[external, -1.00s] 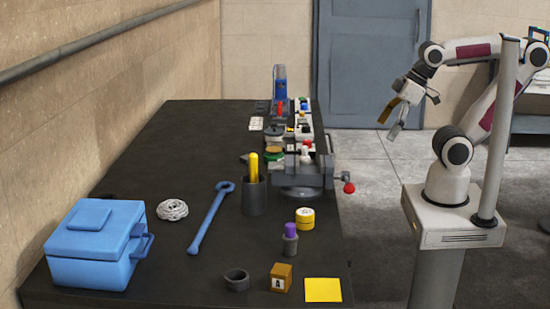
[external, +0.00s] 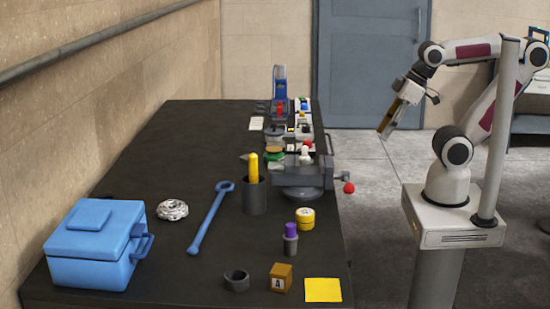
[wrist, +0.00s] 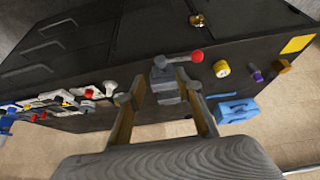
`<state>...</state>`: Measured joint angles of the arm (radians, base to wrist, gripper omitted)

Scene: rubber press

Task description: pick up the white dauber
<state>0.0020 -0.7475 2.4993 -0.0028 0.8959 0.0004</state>
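A small white piece with a rounded top, which looks like the white dauber, stands among the items by the grey vise in the external view (external: 305,156). In the wrist view a pale knobbed piece (wrist: 110,88) left of my fingers may be the same one; I cannot be sure. My gripper (external: 392,118) hangs in the air right of the bench, above the floor and apart from everything. In the wrist view its two tan fingers (wrist: 162,86) stand apart with nothing held between them.
The grey vise (external: 298,181) with a red-ended handle (external: 348,188) sticks out at the bench's right edge. A dark cup (external: 254,195) holds a yellow stick. A yellow tin (external: 305,218), blue wrench (external: 212,216) and blue box (external: 92,252) stand nearer. Small coloured items crowd the far end.

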